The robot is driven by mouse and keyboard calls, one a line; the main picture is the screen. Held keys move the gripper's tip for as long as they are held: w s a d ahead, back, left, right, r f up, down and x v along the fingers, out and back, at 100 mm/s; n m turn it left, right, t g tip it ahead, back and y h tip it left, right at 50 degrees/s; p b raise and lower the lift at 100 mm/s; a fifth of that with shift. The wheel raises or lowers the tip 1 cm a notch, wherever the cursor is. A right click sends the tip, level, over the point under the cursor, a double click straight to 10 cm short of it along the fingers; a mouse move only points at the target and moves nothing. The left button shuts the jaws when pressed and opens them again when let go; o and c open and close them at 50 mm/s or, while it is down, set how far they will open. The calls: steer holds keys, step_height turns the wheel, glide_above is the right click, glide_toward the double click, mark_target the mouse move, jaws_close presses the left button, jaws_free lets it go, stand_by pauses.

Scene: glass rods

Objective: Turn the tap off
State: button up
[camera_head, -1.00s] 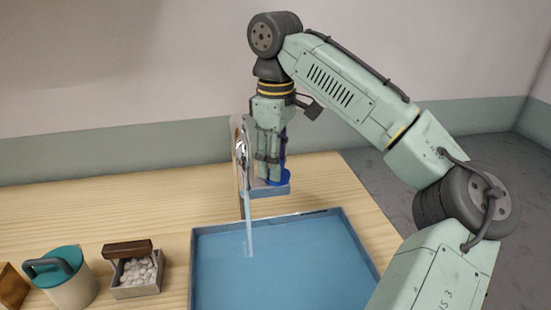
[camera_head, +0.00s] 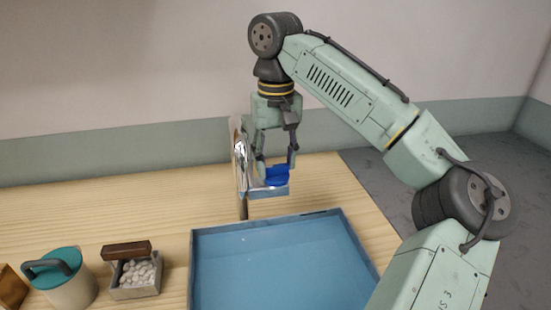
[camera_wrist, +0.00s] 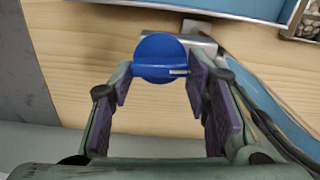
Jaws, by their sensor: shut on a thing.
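The chrome tap (camera_head: 241,162) stands behind the blue sink (camera_head: 285,262). Its blue handle (camera_head: 276,178) sits on a grey base (camera_head: 268,193) to the right of the spout. No water shows below the spout. My gripper (camera_head: 277,164) points down over the handle, with one finger on each side of it. In the wrist view, the blue handle (camera_wrist: 158,56) lies between the purple finger pads of my gripper (camera_wrist: 160,88), which is shut on its raised bar. The sink also shows at the top of the wrist view (camera_wrist: 245,8).
A lidded pot (camera_head: 66,285) with a teal top stands at the lower left. Beside it is a box of white pebbles (camera_head: 137,278) with a brown block (camera_head: 127,250) on it. The wooden counter (camera_head: 130,210) is bare left of the tap.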

mark_target(276, 165)
steer(key=shift+m, duration=0.5)
steer(key=o, duration=1.2)
steer(key=shift+c, duration=0.2)
step_height(276, 165, up, 8)
steer(key=shift+f, duration=0.25)
